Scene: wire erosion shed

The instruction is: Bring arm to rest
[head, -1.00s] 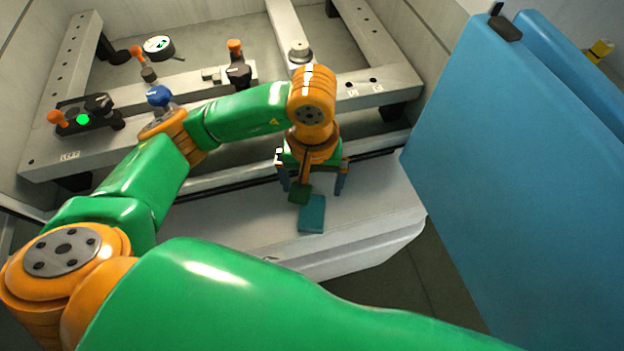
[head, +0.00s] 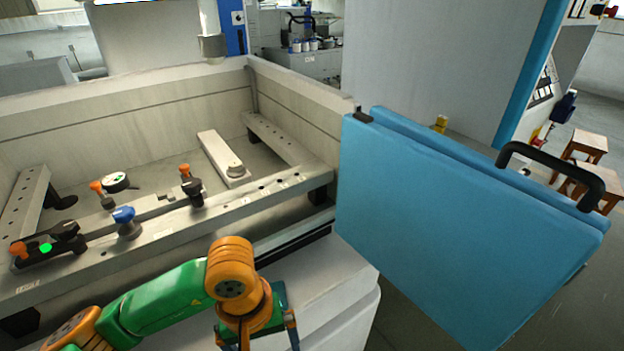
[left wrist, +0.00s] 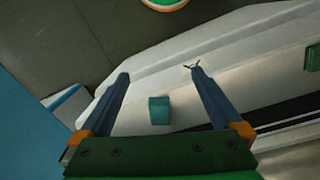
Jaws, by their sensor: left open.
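My left gripper (head: 257,339) is low in the head view, over the white front ledge (head: 330,290) of the machine tank; the frame's bottom edge cuts off its fingers. In the left wrist view, its two blue fingers (left wrist: 160,76) are apart with nothing held between them. A small teal block (left wrist: 159,110) lies on the ledge and shows between the fingers, apart from both. A green block (left wrist: 313,57) is partly cut off at that view's right edge. Neither block shows in the head view now. My right gripper is not in view.
Large blue door panels (head: 450,230) with a black handle (head: 550,165) stand right of the ledge. The tank holds rails (head: 150,235), a blue-knobbed clamp (head: 126,222), orange-knobbed clamps (head: 190,187) and a round dial (head: 116,181). Wooden stools (head: 586,146) stand far right.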

